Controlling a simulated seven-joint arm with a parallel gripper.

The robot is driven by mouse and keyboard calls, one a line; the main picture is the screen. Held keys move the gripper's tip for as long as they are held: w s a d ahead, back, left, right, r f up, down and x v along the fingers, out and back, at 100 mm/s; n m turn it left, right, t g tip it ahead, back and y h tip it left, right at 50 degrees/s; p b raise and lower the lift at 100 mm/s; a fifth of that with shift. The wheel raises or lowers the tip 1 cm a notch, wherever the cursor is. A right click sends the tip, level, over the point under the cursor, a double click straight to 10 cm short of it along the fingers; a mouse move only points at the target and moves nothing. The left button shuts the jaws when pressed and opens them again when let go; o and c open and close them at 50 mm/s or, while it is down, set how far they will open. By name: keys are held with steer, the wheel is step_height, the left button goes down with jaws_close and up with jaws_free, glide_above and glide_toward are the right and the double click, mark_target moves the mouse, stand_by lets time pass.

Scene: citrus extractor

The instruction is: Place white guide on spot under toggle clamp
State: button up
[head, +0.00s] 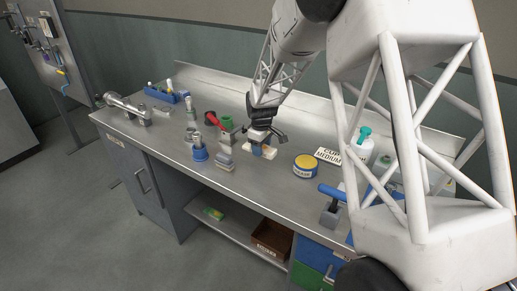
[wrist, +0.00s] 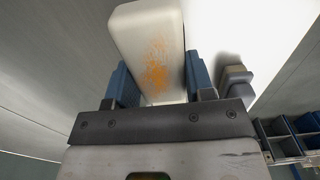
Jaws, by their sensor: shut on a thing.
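The white guide (wrist: 150,48) is a pale block with orange stains on its face. In the wrist view it sits between the two blue fingers of my gripper (wrist: 158,85), which is shut on it. In the head view my gripper (head: 258,150) points down over the middle of the bench, with the pale guide (head: 268,154) showing at its fingers. I cannot tell whether the guide touches the bench. A fixture with a red handle (head: 210,118) and a green part (head: 227,123), seemingly the toggle clamp, stands just left of my gripper. The spot under it is hidden.
A blue-based part (head: 199,154) and a small grey-green block (head: 225,162) stand left of my gripper. A yellow-and-blue round tin (head: 305,167) and a white sign (head: 328,156) lie right. A blue bin (head: 166,95) is at the back left. Bare bench (head: 262,188) lies in front.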

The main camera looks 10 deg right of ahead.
steer(key=shift+w+f, duration=0.15)
steer(key=shift+w, duration=2.2)
steer(key=shift+f, duration=1.8)
steer(key=shift+f, duration=0.1)
steer(key=o, duration=1)
step_height(320, 180, up, 12)
steer(key=shift+r, duration=0.1)
